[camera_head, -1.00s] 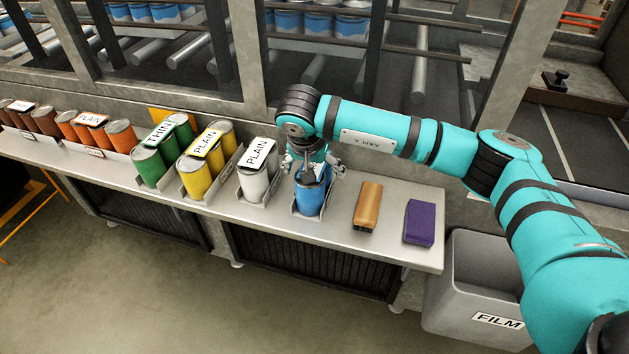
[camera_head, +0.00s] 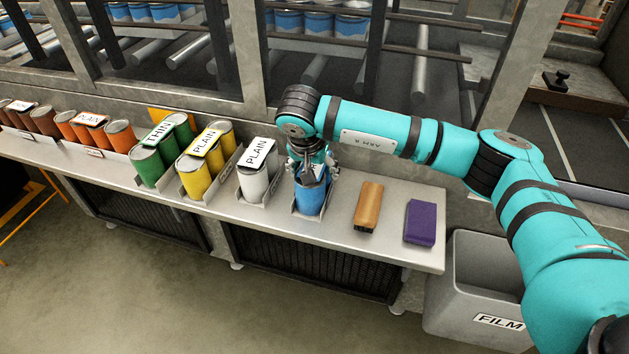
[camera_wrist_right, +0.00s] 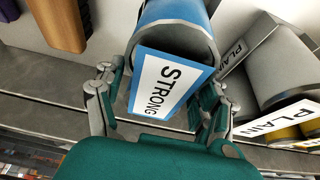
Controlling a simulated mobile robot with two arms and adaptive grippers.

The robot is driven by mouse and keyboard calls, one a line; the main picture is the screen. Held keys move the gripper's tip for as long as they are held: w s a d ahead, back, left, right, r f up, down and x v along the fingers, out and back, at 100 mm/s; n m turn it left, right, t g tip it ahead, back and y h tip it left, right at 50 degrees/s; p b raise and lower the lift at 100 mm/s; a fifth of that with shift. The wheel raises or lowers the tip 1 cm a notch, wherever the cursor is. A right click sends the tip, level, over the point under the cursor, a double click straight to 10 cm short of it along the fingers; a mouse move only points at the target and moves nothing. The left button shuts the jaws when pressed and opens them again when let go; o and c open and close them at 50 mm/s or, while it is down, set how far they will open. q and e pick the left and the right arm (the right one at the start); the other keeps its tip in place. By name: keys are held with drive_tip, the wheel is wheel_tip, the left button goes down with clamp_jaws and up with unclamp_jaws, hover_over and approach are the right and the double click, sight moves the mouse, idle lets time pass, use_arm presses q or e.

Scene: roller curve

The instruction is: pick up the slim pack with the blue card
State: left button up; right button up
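The slim pack with the blue card (camera_head: 310,202) is a blue can shape standing in a holder near the right part of the bench. In the right wrist view its blue-edged card (camera_wrist_right: 172,86) reads STRONG, with the grey-rimmed blue can (camera_wrist_right: 178,30) behind it. My right gripper (camera_head: 313,172) is directly over the pack, pointing down. In the wrist view the fingers of my right gripper (camera_wrist_right: 165,100) stand apart on both sides of the card, close to its edges, with small gaps showing. My left gripper is not in view.
A white pack (camera_head: 256,180) stands close left of the blue one, then yellow (camera_head: 195,175), green (camera_head: 150,165) and orange packs. A brown block (camera_head: 368,205) and a purple block (camera_head: 420,222) lie to the right. A grey FILM bin (camera_head: 470,285) stands beyond the bench end.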

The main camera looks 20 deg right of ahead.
drive_tip(key=c, duration=1.1)
drive_tip(key=shift+r, duration=0.1)
